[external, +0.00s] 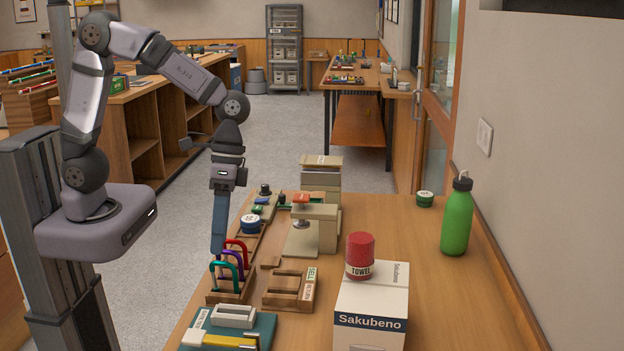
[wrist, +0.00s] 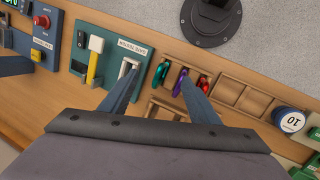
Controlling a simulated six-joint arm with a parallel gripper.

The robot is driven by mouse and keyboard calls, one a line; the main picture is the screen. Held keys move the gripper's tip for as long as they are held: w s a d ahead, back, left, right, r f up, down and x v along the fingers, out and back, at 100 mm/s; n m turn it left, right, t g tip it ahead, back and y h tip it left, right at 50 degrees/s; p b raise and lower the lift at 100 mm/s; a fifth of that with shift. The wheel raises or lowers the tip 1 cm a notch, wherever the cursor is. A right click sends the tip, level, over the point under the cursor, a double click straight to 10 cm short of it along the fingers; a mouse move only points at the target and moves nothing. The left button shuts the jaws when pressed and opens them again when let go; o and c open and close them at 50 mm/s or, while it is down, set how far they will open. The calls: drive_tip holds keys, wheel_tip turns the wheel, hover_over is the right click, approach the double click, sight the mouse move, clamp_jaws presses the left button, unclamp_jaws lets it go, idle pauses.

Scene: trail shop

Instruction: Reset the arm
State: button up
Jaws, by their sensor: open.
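My gripper (external: 218,248) points down at the left side of the wooden table, at the carabiner rack. In the wrist view its two fingers (wrist: 159,77) are spread apart with nothing held between them. A teal carabiner (external: 214,268), a purple one (external: 228,256) and a red one (wrist: 202,83) stand in a wooden slotted rack (external: 228,298) close to the fingertips. Whether a finger touches a carabiner I cannot tell. My arm arches up from its base and comes down to the table.
A wooden tray (external: 285,290), a beige press (external: 315,222), a white Sakubeno box (external: 372,300) with a red towel can (external: 360,255), and a green bottle (external: 457,222) stand rightward. Table's middle right is clear.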

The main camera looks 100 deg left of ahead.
drive_tip(key=s+a+f+m+t+y+b, duration=0.1)
drive_tip(key=s+a+f+m+y+b, duration=0.1)
drive_tip(key=s+f, duration=0.5)
drive_tip(key=s+a+y, duration=0.1)
drive_tip(key=s+a, duration=0.1)
drive_tip(key=shift+s+a+f+b, duration=0.15)
drive_tip(key=shift+s+f+b, duration=0.15)
drive_tip(key=shift+s, duration=0.1)
idle(0.4)
